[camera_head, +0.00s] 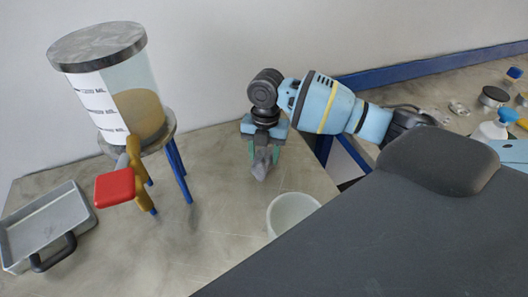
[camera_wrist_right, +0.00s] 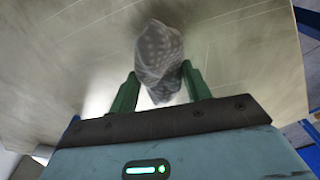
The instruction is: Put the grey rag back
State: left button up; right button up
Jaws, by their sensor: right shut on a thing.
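The grey rag (camera_head: 262,164) hangs bunched from my right gripper (camera_head: 264,150) in the head view, above the table top and up and left of a white bowl. In the right wrist view the rag (camera_wrist_right: 160,58) is a dotted grey bundle between the two green fingers of the right gripper (camera_wrist_right: 160,92). The gripper is shut on it. Whether the rag's lower end touches the table cannot be told. My left gripper is not in view.
A white bowl (camera_head: 291,212) stands near the table's right edge. A graduated vessel (camera_head: 128,95) with tan contents sits on a blue-legged stand, with a red-handled valve (camera_head: 115,187) in front. A metal tray (camera_head: 45,222) lies far left. The table's middle is clear.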

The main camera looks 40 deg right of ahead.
aim_at(265, 152)
jog(key=o, duration=0.9)
jog(key=shift+o, duration=0.2)
notch_tip(265, 152, up, 12)
jog(key=d, duration=0.1)
jog(key=shift+w, duration=0.45)
